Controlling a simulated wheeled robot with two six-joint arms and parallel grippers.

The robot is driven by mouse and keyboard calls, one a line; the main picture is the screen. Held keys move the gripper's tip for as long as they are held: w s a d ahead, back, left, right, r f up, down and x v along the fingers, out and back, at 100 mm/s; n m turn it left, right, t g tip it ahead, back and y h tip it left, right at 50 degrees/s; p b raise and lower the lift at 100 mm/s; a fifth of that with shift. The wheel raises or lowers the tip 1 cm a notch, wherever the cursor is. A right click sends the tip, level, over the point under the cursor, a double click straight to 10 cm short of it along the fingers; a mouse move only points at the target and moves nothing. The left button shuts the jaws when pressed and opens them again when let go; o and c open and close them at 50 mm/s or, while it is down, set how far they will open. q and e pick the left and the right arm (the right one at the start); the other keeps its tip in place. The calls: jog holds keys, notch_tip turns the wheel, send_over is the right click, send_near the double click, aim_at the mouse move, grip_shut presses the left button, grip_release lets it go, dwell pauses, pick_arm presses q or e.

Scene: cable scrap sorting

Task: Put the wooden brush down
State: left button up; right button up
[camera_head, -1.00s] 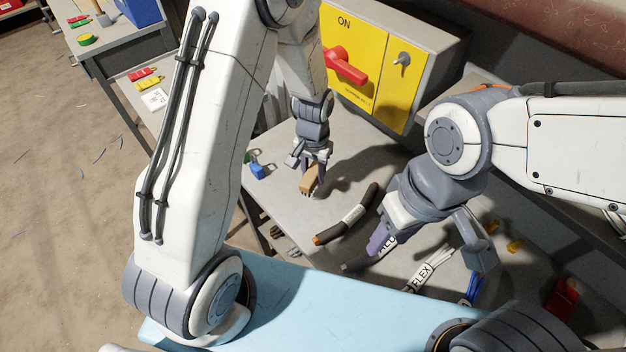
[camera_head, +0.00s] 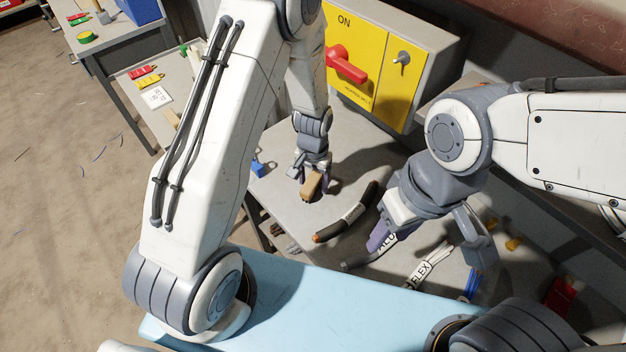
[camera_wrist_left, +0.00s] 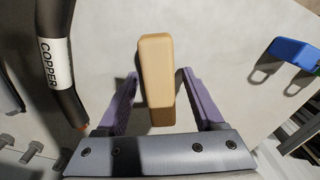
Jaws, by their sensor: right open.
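The wooden brush (camera_head: 312,185) is a tan block on the grey table, below my left gripper (camera_head: 313,183). In the left wrist view the brush (camera_wrist_left: 157,75) lies between the two purple fingers, with narrow gaps on both sides; the left gripper (camera_wrist_left: 161,85) looks open around it. The brush's bristles are mostly hidden, so its contact with the table is hard to tell. My right gripper (camera_head: 430,248) is open and empty over the right part of the table, above cable pieces.
A black cable with a COPPER label (camera_head: 352,213) lies right of the brush; it also shows in the left wrist view (camera_wrist_left: 56,62). A blue padlock (camera_head: 258,169) lies left. A FLEX-labelled cable (camera_head: 425,270) lies near my right gripper. A yellow switch box (camera_head: 375,60) stands behind.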

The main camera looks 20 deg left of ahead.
aim_at(313, 178)
pick_arm(q)
notch_tip(313, 178, up, 12)
jog(key=b, duration=0.1)
jog(key=s+d+r+m, duration=0.2)
jog(key=s+d+r, duration=0.2)
jog(key=s, duration=0.7)
jog(key=s+d+r+m+h, duration=0.1)
jog(key=s+d+r+m, duration=0.2)
jog(key=s+r, duration=0.3)
jog(key=s+d, duration=0.1)
jog(key=s, duration=0.4)
jog(key=shift+r, duration=0.4)
